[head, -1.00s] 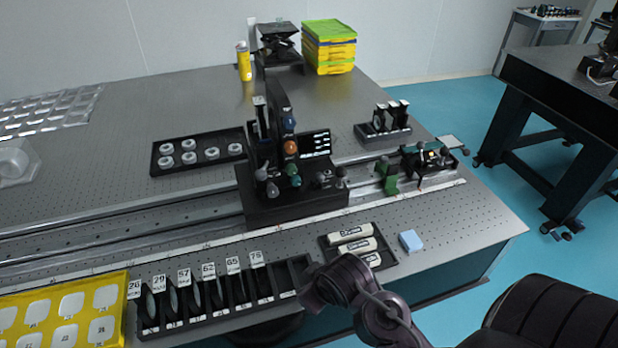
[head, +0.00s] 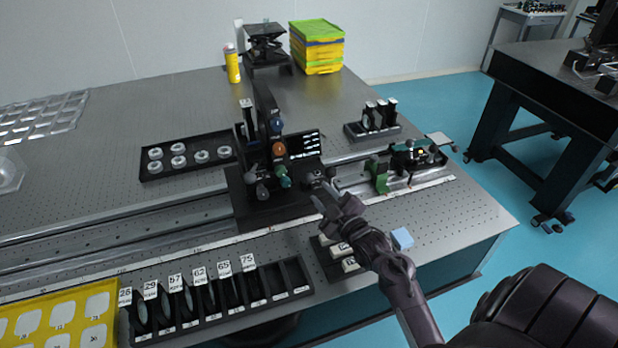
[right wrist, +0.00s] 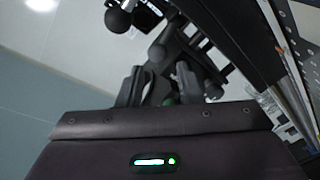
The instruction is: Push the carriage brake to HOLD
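The black carriage (head: 262,205) sits on the long rail, with several coloured knobs on its front. Small dark levers with ball knobs (head: 312,177) stand at its right end; I cannot tell which is the brake or read a HOLD mark. My right gripper (head: 323,192) is right at these levers and partly hides them. In the right wrist view the gripper (right wrist: 158,76) has its two fingers apart, with dark levers and a ball knob (right wrist: 157,53) just beyond them. Whether it touches a lever cannot be told. My left gripper is out of view.
A lens rack (head: 222,308) and a yellow tray (head: 62,309) lie along the front edge. A dark tray (head: 325,262) with white cases is under my right forearm, beside a blue block (head: 402,238). A green-mounted part (head: 380,176) stands farther right on the rail.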

